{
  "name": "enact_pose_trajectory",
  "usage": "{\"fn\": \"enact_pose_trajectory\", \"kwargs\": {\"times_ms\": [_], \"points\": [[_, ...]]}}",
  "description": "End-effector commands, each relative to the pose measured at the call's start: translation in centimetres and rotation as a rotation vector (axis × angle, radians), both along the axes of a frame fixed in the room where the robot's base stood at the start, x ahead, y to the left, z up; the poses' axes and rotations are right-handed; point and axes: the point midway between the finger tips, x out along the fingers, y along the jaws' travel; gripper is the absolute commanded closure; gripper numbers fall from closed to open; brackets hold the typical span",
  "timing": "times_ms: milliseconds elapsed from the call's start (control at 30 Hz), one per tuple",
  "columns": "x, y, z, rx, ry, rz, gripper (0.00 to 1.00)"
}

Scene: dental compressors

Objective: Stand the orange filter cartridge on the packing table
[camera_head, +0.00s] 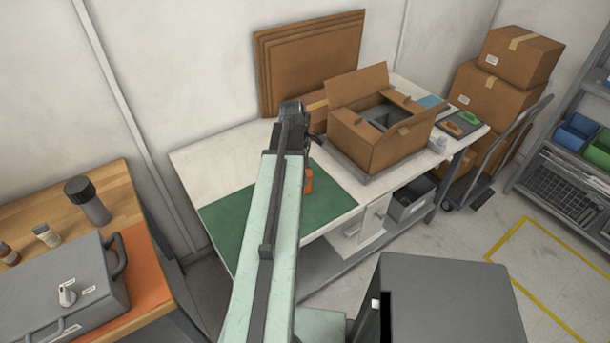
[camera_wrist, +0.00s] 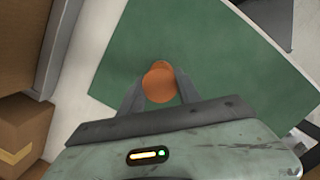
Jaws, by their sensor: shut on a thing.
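The orange filter cartridge (camera_wrist: 160,84) is between the two fingers of my gripper (camera_wrist: 159,92) in the wrist view, seen end-on. My gripper is shut on it. In the head view the cartridge (camera_head: 308,181) shows as a small orange piece just right of my arm, over the packing table. The packing table (camera_head: 215,160) is white with a green mat (camera_head: 230,215) at its front left. The cartridge is over the mat in the wrist view. Whether its lower end touches the mat cannot be told. My arm hides part of the mat and most of my gripper in the head view.
An open cardboard box (camera_head: 375,143) stands on the table right of my gripper. Flat cardboard sheets (camera_head: 310,62) lean on the wall behind. A wooden bench (camera_head: 145,215) with a grey case (camera_head: 60,295) stands at left. Stacked boxes (camera_head: 490,100) stand on a trolley at right.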

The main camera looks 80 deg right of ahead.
Motion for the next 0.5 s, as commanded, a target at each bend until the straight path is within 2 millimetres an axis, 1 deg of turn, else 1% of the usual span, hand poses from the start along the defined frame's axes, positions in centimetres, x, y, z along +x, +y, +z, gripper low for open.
{"fn": "enact_pose_trajectory", "kwargs": {"times_ms": [33,100,367,500], "points": [[-0.01,0.0,-0.15,0.0,0.0,0.0,0.55],[-0.02,-0.01,-0.08,0.0,0.0,0.0,0.38],[-0.05,-0.01,-0.06,0.0,0.0,-0.001,0.38],[-0.07,-0.01,0.41,0.0,0.0,-0.001,0.38]]}}
